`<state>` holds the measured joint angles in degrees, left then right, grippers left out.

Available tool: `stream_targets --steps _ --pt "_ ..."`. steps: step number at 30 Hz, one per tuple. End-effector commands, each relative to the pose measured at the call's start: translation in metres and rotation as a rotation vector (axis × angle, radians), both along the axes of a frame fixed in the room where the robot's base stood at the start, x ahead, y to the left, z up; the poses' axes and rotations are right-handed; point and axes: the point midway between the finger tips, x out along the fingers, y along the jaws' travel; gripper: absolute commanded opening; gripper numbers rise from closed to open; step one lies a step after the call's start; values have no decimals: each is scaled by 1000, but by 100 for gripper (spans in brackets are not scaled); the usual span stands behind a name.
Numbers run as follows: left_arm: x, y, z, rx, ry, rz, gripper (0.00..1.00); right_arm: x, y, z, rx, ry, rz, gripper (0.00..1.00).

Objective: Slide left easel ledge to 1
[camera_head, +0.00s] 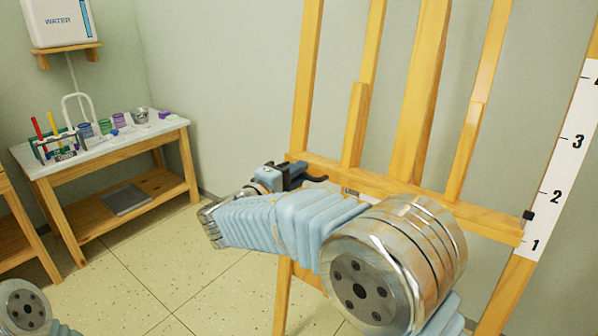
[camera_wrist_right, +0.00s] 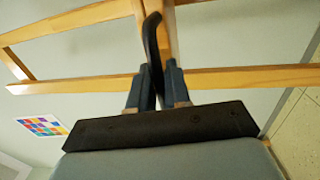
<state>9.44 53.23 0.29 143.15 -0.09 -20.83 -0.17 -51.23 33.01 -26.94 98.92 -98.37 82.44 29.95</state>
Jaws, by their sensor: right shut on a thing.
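The wooden easel's ledge (camera_head: 482,217) crosses the easel in the head view, its right end beside the "1" on the white scale (camera_head: 563,165). A small black pointer (camera_head: 528,215) at that end sits between "1" and "2" as seen from here. My right gripper (camera_head: 296,174) is at the ledge's left part, shut on a black handle (camera_head: 316,179). In the right wrist view, the fingers (camera_wrist_right: 156,88) close around the curved black handle (camera_wrist_right: 152,42), in front of the ledge (camera_wrist_right: 235,77). My right arm hides part of the ledge. My left gripper is out of view.
A side table (camera_head: 115,146) with paint cups and a brush rack stands at the left. Tiled floor (camera_head: 190,250) is free between table and easel. A color chart (camera_wrist_right: 42,126) shows in the wrist view.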

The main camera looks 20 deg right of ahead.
Motion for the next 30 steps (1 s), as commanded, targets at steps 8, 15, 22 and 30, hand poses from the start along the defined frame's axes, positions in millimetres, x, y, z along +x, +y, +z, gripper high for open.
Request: stream_targets --steps 8,15,22,30 --pt "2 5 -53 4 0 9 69 -6 8 -60 0 3 0 0" --pt "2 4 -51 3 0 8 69 -7 9 -61 2 8 0 0" --pt "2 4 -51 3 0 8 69 -7 9 -62 0 9 1 31" --pt "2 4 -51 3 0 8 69 -7 9 -60 0 5 1 31"
